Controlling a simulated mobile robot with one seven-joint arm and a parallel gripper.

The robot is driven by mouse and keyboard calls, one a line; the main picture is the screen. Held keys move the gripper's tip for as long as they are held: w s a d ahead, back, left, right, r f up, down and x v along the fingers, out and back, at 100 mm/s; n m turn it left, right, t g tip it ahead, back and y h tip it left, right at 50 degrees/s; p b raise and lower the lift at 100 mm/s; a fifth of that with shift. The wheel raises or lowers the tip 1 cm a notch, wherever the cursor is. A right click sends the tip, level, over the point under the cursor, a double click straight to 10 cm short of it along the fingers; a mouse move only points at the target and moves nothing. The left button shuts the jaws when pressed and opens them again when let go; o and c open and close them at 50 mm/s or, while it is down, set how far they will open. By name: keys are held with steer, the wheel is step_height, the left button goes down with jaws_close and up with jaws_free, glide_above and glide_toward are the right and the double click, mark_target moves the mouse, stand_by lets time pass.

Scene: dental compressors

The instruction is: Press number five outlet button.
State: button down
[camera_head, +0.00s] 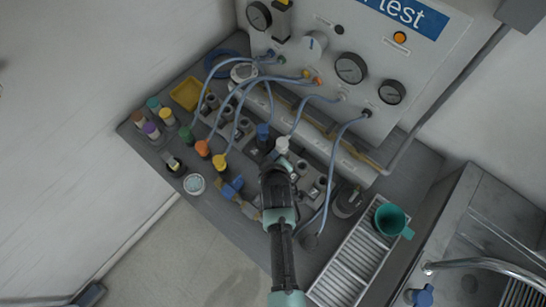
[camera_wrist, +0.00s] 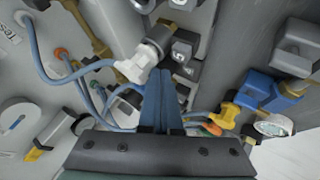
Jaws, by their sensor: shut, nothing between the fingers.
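A row of grey outlet blocks with hoses and coloured plugs runs along the bench below the test panel. A white plug (camera_head: 282,145) stands in the row just beyond my gripper (camera_head: 270,162). The number labels are too small to read, so I cannot tell which outlet button is number five. In the wrist view my gripper (camera_wrist: 161,76) has its two blue fingers together, with nothing between them. The fingertips point at the blocks, close to the white plug (camera_wrist: 137,66) and a grey block (camera_wrist: 184,50). I cannot tell whether they touch a button. My wrist hides part of the row.
Blue hoses arch from the panel (camera_head: 330,50) to the outlets. Several coloured bottles and a yellow tray (camera_head: 187,93) are at the left. A blue valve (camera_head: 232,187) lies left of my gripper.

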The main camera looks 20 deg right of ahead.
steer(key=shift+r+p, duration=1.4)
steer(key=shift+r, duration=0.55)
steer(key=shift+f, duration=0.1)
steer(key=w+a+r+m+t+b, duration=0.1)
steer(key=w+r+t, duration=0.25)
steer(key=r, duration=0.85)
steer(key=w+a+r+m+t+b, duration=0.15)
steer(key=w+r, duration=0.35)
steer(key=r, duration=0.7)
steer(key=w+r+t+b, duration=0.1)
steer(key=w+r+t, duration=0.25)
steer(key=r, duration=0.85)
steer(key=s+a+r+m+t+b, duration=0.1)
steer(key=s+a+r+t, duration=0.1)
steer(key=s+r, duration=0.4)
steer(key=s+a+r+m+t+y+b, duration=0.1)
steer(key=s+a+r+t, duration=0.2)
steer(key=s+r, duration=0.4)
steer(key=s+a+r+m+t+y+b, duration=0.1)
steer(key=s+a+r+t, duration=0.2)
steer(key=r, duration=1.8)
steer(key=s+t, duration=0.2)
steer(key=s, duration=0.1)
steer(key=shift+s, duration=0.4)
